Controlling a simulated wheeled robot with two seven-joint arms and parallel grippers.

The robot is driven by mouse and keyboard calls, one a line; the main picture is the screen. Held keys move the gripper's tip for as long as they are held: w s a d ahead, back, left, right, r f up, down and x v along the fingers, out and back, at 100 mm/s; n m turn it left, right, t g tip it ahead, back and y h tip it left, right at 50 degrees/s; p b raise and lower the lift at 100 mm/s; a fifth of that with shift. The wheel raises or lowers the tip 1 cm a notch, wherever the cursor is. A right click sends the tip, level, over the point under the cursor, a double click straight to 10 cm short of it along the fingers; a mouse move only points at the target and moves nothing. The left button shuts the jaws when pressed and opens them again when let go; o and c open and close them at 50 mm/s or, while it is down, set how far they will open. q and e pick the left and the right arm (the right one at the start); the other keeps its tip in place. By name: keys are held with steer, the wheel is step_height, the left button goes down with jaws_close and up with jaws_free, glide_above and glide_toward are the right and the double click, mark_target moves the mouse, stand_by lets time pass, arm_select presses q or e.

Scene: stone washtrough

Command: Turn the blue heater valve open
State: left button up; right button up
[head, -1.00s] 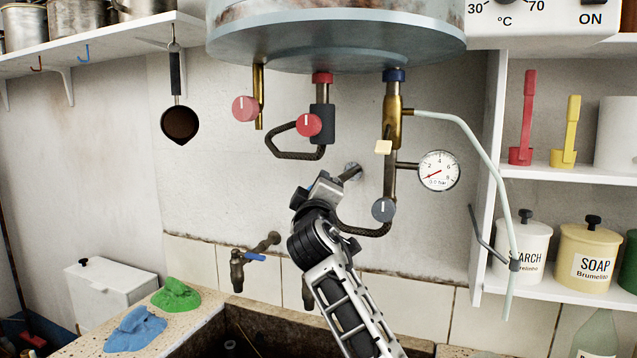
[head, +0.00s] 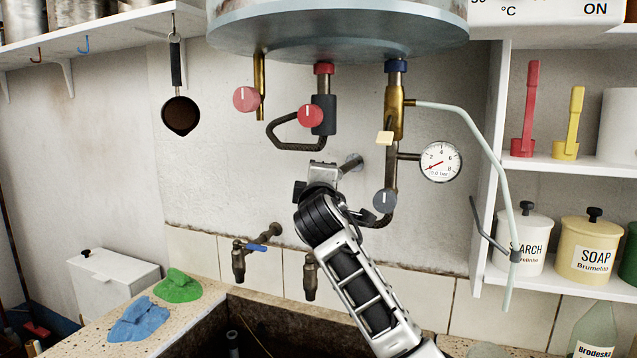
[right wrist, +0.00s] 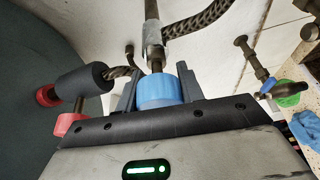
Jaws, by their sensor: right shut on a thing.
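The blue heater valve (right wrist: 157,93) is a round blue knob at the end of a metal fitting, seen in the right wrist view. My right gripper (right wrist: 157,84) has one dark finger on each side of the knob and is shut on it. In the head view my right gripper (head: 322,172) is against the wall below the heater (head: 340,38), and it hides the knob. How far the valve is turned cannot be seen. My left gripper is not in view.
Two red knobs (head: 246,99) (head: 310,116), a grey knob (head: 385,201) and a pressure gauge (head: 440,162) surround the arm. A pale hose (head: 482,150) hangs at the right. Taps (head: 240,262) and the stone trough (head: 210,335) are below.

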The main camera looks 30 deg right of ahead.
steer(key=shift+f, duration=0.1)
steer(key=o, duration=1)
steer(key=shift+s, duration=0.1)
steer(key=b+v, duration=0.3)
steer(key=v, duration=1.3)
